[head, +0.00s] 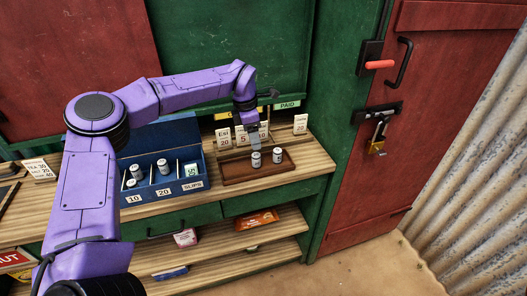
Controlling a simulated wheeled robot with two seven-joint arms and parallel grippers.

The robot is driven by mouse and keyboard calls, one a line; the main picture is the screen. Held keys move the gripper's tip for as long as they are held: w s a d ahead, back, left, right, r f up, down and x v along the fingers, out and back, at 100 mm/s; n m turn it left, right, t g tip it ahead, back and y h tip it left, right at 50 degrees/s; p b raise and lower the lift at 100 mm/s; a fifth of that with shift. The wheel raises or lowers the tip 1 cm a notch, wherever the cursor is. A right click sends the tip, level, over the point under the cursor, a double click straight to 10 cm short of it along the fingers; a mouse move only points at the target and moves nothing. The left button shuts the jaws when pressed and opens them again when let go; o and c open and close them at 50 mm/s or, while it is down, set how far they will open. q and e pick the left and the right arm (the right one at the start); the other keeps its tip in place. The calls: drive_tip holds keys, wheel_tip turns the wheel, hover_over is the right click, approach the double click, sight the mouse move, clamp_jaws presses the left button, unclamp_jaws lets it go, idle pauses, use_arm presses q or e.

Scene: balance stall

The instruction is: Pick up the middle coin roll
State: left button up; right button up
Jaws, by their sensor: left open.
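A brown wooden tray (238,176) stands on the counter. Two whitish coin rolls stand upright in it: a left one (255,160) and a right one (277,156). My left gripper (254,143) points down over the tray, close above and behind the left roll. Its jaws are open, and I see nothing held. I cannot tell whether they touch the roll, or whether another roll is hidden behind the gripper. Number cards, including a card marked 5 (242,136), stand behind the tray, partly covered by the gripper. My right gripper is out of view.
A blue compartment box (160,199) left of the tray holds several small pale rolls and a green-white item. A card marked 20 (300,124) stands at the counter's right end. Shelves (245,239) below hold packets. A red door (387,150) is at right.

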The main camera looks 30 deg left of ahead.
sight(256, 155)
use_arm(q)
drive_tip(key=f, duration=0.2)
drive_tip(key=f+p, duration=0.1)
drive_tip(key=shift+s+d+f, duration=0.25)
drive_tip(key=shift+d+f, duration=0.1)
drive_tip(key=shift+s+a+f, duration=0.1)
drive_tip(key=shift+s+f, duration=0.1)
drive_tip(key=shift+f, duration=0.05)
drive_tip(key=f+p, duration=0.1)
drive_tip(key=f, duration=0.1)
drive_tip(key=w+f+p, duration=0.1)
drive_tip(key=f, duration=0.1)
drive_tip(key=shift+w+f, duration=0.1)
drive_tip(key=shift+f, duration=0.3)
drive_tip(key=shift+d+f, duration=0.2)
drive_tip(key=shift+f, duration=0.2)
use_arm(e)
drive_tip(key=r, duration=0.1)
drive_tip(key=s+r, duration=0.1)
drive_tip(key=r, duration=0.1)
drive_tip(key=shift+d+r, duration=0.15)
use_arm(q)
drive_tip(key=shift+r, duration=0.1)
drive_tip(key=shift+c, duration=1.2)
clamp_jaws()
